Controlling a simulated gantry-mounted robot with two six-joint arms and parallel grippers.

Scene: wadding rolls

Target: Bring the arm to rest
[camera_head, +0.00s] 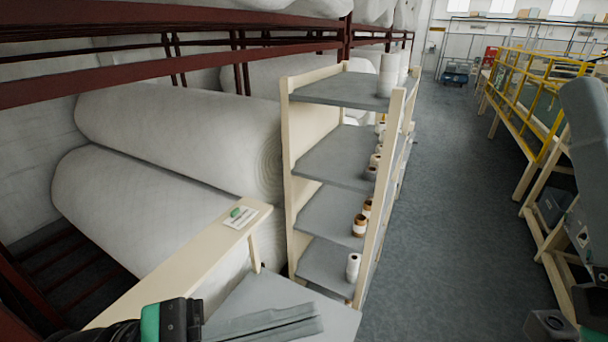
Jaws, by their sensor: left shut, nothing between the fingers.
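My left gripper (316,318) is at the bottom of the head view. Its black and green body is at the left, and its long grey fingers point right. The fingers lie together, shut, with nothing between them. They show over a grey surface (345,322) beside the shelf unit; I cannot tell whether they touch it. My right gripper does not show.
A cream shelf unit (290,190) with grey shelves holds several small rolls. Large white wadding rolls (170,135) lie in a dark red rack (180,75). A small green thing (236,212) lies on a cream ledge (180,272). The grey floor (435,200) is clear.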

